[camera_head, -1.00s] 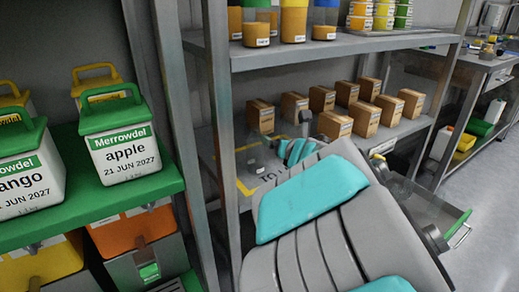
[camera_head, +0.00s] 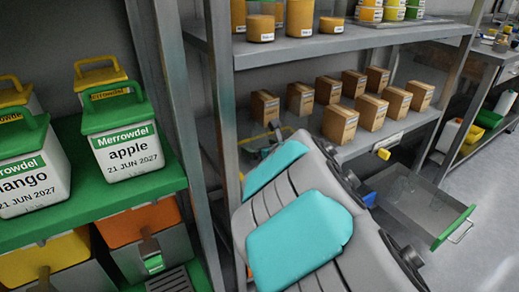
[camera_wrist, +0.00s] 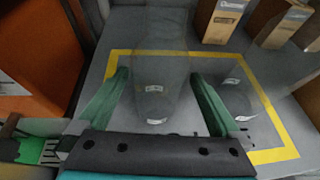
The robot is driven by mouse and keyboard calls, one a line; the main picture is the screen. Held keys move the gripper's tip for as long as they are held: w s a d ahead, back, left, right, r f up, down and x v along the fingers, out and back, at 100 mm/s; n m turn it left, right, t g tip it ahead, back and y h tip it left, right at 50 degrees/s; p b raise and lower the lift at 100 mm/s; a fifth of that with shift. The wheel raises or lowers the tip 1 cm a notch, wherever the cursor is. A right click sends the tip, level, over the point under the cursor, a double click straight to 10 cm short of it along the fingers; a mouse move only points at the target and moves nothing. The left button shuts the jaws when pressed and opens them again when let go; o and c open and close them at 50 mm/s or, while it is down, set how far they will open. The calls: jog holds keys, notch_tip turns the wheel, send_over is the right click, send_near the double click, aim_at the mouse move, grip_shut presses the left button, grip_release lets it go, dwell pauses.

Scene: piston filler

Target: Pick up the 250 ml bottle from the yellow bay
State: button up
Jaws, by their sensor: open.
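In the wrist view my gripper (camera_wrist: 160,76) is open, with one green finger on each side of a tall clear bottle (camera_wrist: 160,105). The bottle has small white labels too small to read, so I cannot tell its volume. I cannot tell whether either finger touches it. A second, shorter clear bottle (camera_wrist: 236,85) stands just right of the right finger. Both are inside the yellow bay (camera_wrist: 262,96), outlined on a grey shelf. In the head view my arm hides the bottles and most of the bay.
Small brown boxes (camera_wrist: 225,18) stand just behind the bay, and more boxes (camera_head: 340,123) line the shelf. An orange surface (camera_wrist: 40,45) is at left. An upper shelf (camera_head: 330,43) runs above.

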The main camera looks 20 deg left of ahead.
aim_at(256, 144)
jog(key=shift+x, duration=1)
jog(key=shift+w+a+f, duration=0.2)
jog(key=shift+w+a, duration=0.15)
jog(key=shift+a, duration=0.1)
jog(key=c, duration=1.4)
jog(key=shift+r, duration=0.1)
